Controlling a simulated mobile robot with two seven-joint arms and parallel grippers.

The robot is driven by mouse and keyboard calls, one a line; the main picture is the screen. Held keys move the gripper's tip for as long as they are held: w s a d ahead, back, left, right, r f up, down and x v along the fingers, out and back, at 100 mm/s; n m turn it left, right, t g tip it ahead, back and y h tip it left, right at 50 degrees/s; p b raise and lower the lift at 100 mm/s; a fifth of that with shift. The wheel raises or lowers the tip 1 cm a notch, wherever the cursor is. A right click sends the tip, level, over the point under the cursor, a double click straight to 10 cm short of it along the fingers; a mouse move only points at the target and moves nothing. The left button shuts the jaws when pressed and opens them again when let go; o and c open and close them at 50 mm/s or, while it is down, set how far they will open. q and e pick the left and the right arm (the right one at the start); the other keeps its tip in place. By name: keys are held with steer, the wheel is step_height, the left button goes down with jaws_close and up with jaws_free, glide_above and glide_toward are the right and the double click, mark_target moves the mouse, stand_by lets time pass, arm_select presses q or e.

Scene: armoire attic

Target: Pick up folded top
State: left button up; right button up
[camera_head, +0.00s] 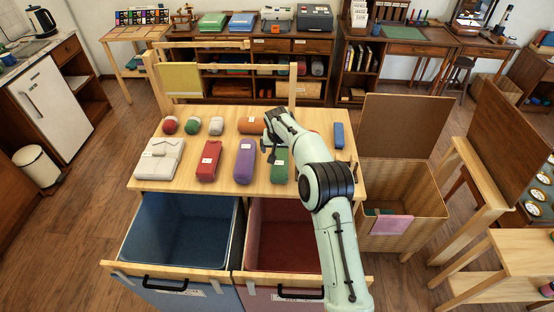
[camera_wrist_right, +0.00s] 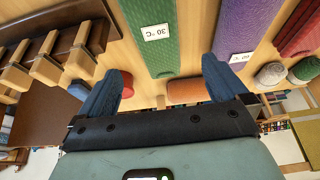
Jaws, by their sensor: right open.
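A pale grey-white folded top (camera_head: 158,160) lies flat at the left front of the wooden table, with a small label on it. My right gripper (camera_head: 269,145) is over the table's middle right, well right of the folded top and partly covering the green roll (camera_head: 279,168). In the right wrist view its two blue fingers (camera_wrist_right: 162,70) are spread with nothing between them. The green roll (camera_wrist_right: 155,35) with a "30 °C" label shows beyond the fingertips. The folded top is not visible in the wrist view. My left gripper is not in view.
Small balls (camera_head: 192,124) and an orange roll (camera_head: 252,125) lie behind. A blue bin (camera_head: 180,230) and a red bin (camera_head: 282,235) are open in front. My right arm crosses the table's right side.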

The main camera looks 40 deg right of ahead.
mark_target(279, 157)
steer(key=x, duration=0.5)
steer(key=shift+w+p, duration=0.1)
steer(key=shift+p, duration=0.25)
steer(key=p+x, duration=0.1)
steer(key=x, duration=0.3)
steer(key=shift+d+f, duration=0.1)
steer(key=shift+f, duration=0.2)
steer(key=shift+w+f, duration=0.1)
steer(key=shift+f, duration=0.15)
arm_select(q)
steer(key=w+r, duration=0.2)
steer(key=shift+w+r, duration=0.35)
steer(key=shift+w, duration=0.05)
arm_select(e)
steer(key=shift+s, duration=0.2)
steer(key=c, duration=1)
steer(key=shift+r, duration=0.15)
